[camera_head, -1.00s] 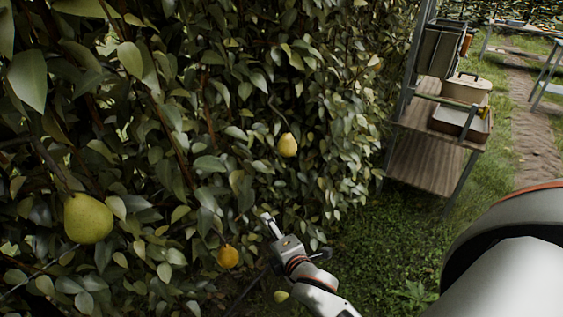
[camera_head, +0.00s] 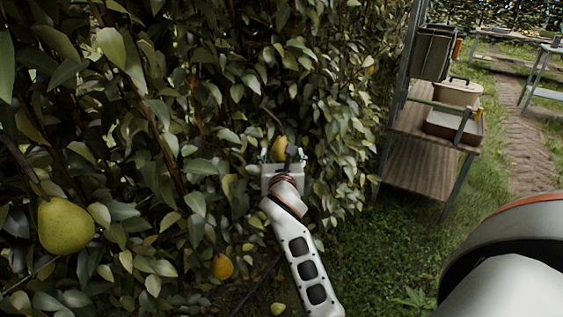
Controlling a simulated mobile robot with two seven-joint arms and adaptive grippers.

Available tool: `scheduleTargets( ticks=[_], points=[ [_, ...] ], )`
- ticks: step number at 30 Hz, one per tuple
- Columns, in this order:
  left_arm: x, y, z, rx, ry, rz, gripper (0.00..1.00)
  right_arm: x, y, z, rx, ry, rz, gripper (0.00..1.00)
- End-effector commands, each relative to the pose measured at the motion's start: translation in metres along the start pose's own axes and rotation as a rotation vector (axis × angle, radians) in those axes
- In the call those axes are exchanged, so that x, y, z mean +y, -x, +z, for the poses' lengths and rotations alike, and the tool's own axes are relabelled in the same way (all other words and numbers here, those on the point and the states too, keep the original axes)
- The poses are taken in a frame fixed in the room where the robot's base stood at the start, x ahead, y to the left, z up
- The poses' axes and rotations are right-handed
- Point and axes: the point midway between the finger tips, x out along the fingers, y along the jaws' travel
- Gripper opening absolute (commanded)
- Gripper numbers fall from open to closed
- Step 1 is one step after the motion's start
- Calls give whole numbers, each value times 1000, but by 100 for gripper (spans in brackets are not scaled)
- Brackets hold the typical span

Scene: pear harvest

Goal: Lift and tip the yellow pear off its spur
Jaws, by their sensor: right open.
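A yellow pear (camera_head: 279,145) hangs in the leafy hedge near the middle of the view. My right gripper (camera_head: 282,157) is open and reaches up to this pear, with its fingers on either side of it as seen from here. The gripper body hides the pear's lower part. I cannot tell whether the fingers touch it, and its spur is not clear among the leaves. My left gripper is not in view.
A large green-yellow pear (camera_head: 66,226) hangs at the left, and an orange-yellow pear (camera_head: 222,267) hangs low. Another pear (camera_head: 278,308) lies low near the grass. A shelf stand (camera_head: 422,165) with boxes stands at the right. Grass between hedge and stand is open.

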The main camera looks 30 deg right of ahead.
Motion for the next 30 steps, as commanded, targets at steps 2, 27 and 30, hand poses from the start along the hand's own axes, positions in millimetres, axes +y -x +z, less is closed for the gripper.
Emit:
scheduleTargets(
  ticks=[2, 27, 30],
  points=[
    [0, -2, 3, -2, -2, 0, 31, 0, -13, -2, 1, 1, -1, 63],
    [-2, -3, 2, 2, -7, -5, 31, 0, -40, -1, 0, -2, 1, 17],
    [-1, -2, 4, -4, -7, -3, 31, 0, -40, 1, 0, -3, 2, 17]
  ],
)
